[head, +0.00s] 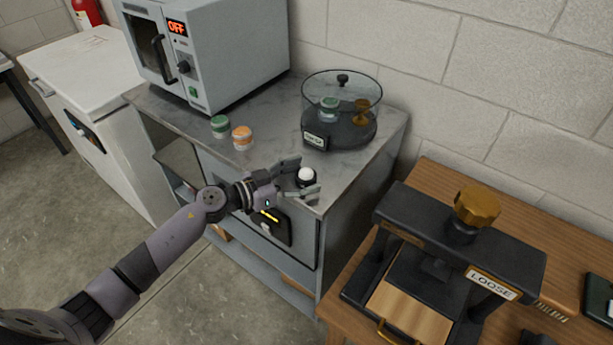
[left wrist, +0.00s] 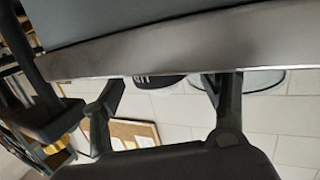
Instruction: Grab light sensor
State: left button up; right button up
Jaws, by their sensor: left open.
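The likely light sensor (head: 306,175), a small white dome on a black base, is near the front right corner of the grey marble counter (head: 275,172). My left gripper (head: 298,178) is open at the counter's front edge, with its fingers on either side of the sensor in the picture. I cannot tell whether they touch it. In the left wrist view, which looks upside down, the two fingers (left wrist: 165,103) are spread apart. A small dark labelled piece (left wrist: 160,80) shows between them beyond the counter edge. My right gripper is not in view.
A lidded glass jar (head: 340,115) stands behind the sensor. A green-banded jar (head: 220,126) and an orange-banded jar (head: 242,138) stand to its left. A grey oven (head: 205,50) reading OFF is at the back. A wooden table (head: 440,185) with a black press (head: 480,245) is at right.

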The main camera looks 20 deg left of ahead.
pick_arm(q)
jog(key=shift+c, duration=0.6)
jog(key=c, duration=1.2)
jog(key=shift+o, duration=0.2)
jog(key=shift+r, duration=0.15)
